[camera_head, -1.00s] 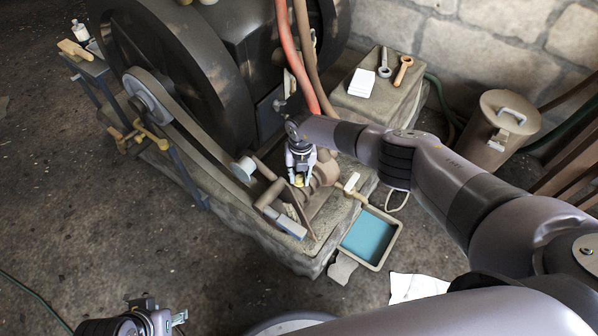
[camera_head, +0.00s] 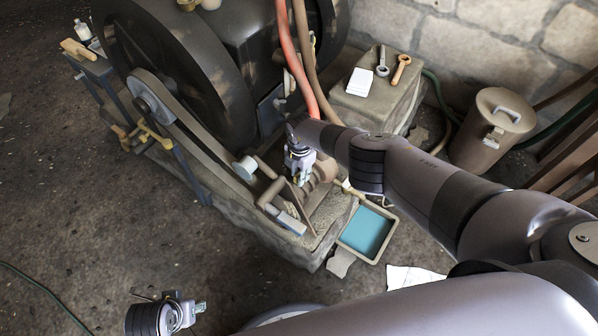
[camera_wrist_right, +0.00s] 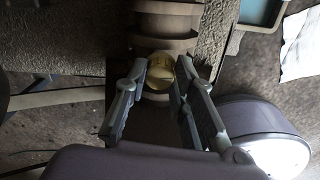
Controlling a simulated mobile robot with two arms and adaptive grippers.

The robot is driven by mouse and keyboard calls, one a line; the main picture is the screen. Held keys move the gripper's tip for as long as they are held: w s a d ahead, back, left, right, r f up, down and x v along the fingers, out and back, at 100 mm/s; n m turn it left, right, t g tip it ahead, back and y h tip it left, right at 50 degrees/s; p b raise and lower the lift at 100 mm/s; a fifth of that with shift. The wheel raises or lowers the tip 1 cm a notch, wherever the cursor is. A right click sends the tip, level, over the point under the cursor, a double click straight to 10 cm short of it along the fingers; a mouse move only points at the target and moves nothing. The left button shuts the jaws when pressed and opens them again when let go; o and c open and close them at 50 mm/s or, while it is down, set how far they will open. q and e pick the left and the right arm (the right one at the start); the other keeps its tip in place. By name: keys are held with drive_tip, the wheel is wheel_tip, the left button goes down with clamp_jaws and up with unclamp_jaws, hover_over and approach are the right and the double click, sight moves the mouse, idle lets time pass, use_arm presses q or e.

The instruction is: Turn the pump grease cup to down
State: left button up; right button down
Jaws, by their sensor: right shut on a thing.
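The pump grease cup is a small yellow knob (camera_wrist_right: 160,70) on the brown pump body (camera_wrist_right: 165,22) in the right wrist view. My right gripper (camera_wrist_right: 160,82) has its fingertips on both sides of the knob and is shut on it. In the head view my right gripper (camera_head: 299,178) reaches down to the pump beside the engine, and it mostly hides the cup. Which way the cup points cannot be told. My left gripper (camera_head: 196,307) is at the bottom left of the head view, away from the pump; its finger opening is too small to read.
The large dark flywheel (camera_head: 180,75) and belt (camera_head: 195,130) stand left of the pump. A tray of blue liquid (camera_head: 366,232) lies to the right. A lidded can (camera_head: 490,130) stands at the right.

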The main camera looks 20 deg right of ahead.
use_arm(q)
drive_tip(key=shift+f, duration=0.5)
use_arm(e)
drive_tip(key=shift+m, duration=0.6)
drive_tip(key=c, duration=1.3)
unclamp_jaws()
drive_tip(key=shift+c, duration=0.2)
drive_tip(key=shift+r, duration=0.1)
